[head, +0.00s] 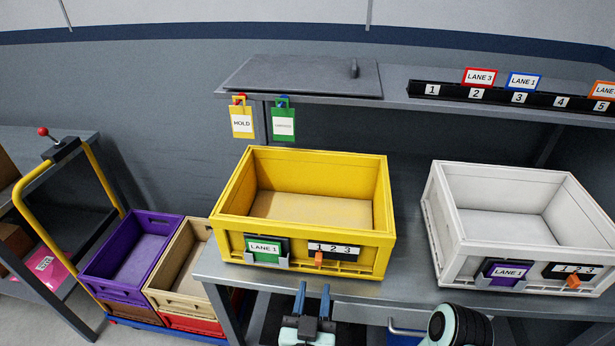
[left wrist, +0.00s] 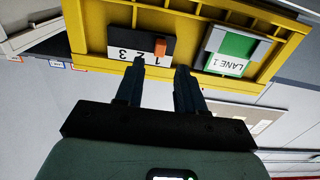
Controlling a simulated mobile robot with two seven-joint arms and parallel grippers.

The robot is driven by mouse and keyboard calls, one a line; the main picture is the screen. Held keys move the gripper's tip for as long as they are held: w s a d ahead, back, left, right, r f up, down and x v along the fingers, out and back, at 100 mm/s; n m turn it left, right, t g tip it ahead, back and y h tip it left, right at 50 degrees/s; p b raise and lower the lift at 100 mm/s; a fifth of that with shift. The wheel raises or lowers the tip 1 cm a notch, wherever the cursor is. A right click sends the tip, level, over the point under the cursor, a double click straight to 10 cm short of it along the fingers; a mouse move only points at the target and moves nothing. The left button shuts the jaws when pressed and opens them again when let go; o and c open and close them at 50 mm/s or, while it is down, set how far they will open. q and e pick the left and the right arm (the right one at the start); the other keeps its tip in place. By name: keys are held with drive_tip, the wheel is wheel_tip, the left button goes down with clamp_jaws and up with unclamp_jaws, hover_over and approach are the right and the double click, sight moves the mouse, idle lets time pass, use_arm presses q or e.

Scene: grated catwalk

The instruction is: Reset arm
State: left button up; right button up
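My left gripper (head: 313,300) is low in the middle of the head view, below and in front of the yellow bin (head: 233,190). Its two dark fingers are apart with nothing between them. The left wrist view shows the gripper (left wrist: 157,78) open before the bin's front (left wrist: 95,30), upside down. That front carries a green-framed LANE 1 card (left wrist: 228,64) and a black 1 2 3 strip (left wrist: 125,42) with an orange slider (left wrist: 160,47) by the 1. The fingertips overlap the strip's edge in that view; contact cannot be told.
A white bin (head: 455,240) with a purple LANE 1 card (head: 507,272) stands right on the metal bench (head: 408,270). Above is a shelf (head: 400,85) with HOLD (head: 242,122) and green (head: 284,124) tags. A cart with purple (head: 110,290) and tan (head: 185,297) crates stands left.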

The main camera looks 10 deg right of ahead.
use_arm(q)
drive_tip(key=a+f+n+g+y+p, duration=0.1)
drive_tip(key=a+f+g, duration=0.25)
drive_tip(key=f, duration=0.45)
drive_tip(key=s+a+f+g+y+p, duration=0.1)
drive_tip(key=a+f+g+p, duration=0.1)
drive_tip(key=a+f, duration=0.4)
drive_tip(key=a+f+n+g+y+p, duration=0.1)
drive_tip(key=a+f+g, duration=0.2)
drive_tip(key=f, duration=0.6)
drive_tip(key=s+a+f+n+g+p, duration=0.2)
drive_tip(key=s+a+f+g, duration=0.4)
drive_tip(key=s+f, duration=0.35)
drive_tip(key=s+f+n+g+h+p, duration=0.1)
drive_tip(key=s+f+n+g+p, duration=0.1)
drive_tip(key=s, duration=0.9)
drive_tip(key=shift+s+a+n+g+h, duration=0.15)
drive_tip(key=shift+s+n+g+h, duration=0.35)
drive_tip(key=shift+g, duration=0.45)
use_arm(e)
wheel_tip(320, 180, up, 8)
drive_tip(key=w, duration=0.2)
drive_tip(key=shift+w+r, duration=0.25)
drive_tip(key=shift+w, duration=0.1)
